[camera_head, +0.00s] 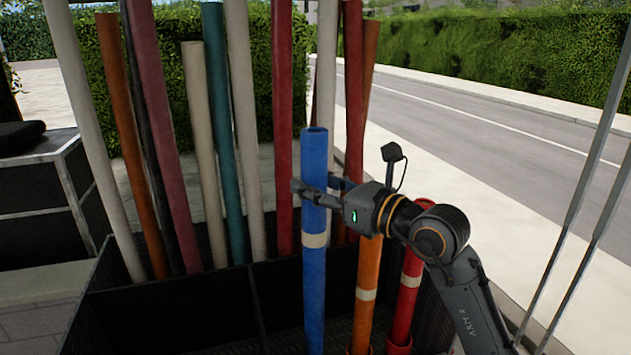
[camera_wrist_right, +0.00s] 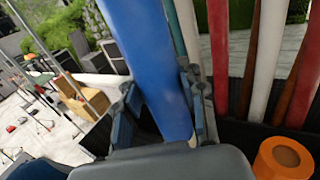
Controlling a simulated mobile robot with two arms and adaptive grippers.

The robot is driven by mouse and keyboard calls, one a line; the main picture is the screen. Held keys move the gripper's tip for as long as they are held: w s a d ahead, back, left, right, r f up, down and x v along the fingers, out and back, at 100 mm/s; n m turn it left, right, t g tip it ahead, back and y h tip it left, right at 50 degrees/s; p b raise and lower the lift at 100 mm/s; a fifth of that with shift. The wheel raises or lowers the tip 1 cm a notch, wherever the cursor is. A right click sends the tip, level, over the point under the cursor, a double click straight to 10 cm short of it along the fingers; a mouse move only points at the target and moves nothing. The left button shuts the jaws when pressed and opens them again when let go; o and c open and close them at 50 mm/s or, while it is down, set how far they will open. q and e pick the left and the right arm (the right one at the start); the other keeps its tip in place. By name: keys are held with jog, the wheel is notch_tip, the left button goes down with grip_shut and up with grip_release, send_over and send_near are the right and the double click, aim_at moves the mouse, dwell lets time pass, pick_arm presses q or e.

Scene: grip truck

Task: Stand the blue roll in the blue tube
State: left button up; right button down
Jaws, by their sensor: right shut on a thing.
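The blue roll (camera_head: 314,275) is a long upright tube with a cream band, near the middle of the head view. My right gripper (camera_head: 318,192) is shut around it above the band. In the right wrist view the blue roll (camera_wrist_right: 150,55) passes between the fingers of my right gripper (camera_wrist_right: 163,108). The roll's lower end runs out of the bottom of the head view. The blue tube cannot be made out, so I cannot tell whether the roll is in it. My left gripper is not in view.
An orange roll (camera_head: 367,275) and a red roll (camera_head: 408,290) stand just right of the blue roll. Several long rolls lean at the back of the dark bin (camera_head: 170,312). A hedge (camera_head: 500,50) and road (camera_head: 450,120) lie beyond.

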jog(key=shift+f+b, duration=1.1)
jog(key=shift+f, duration=0.65)
jog(key=b, duration=0.3)
send_over(323, 269)
jog(key=x, duration=0.2)
jog(key=shift+s+f, duration=0.1)
jog(key=shift+f, duration=2.15)
jog(key=shift+d+f+b, duration=0.1)
jog(key=shift+f+b, duration=3.2)
jog(key=shift+f, duration=1.3)
jog(key=c, duration=0.7)
grip_release()
jog(key=shift+f, duration=0.1)
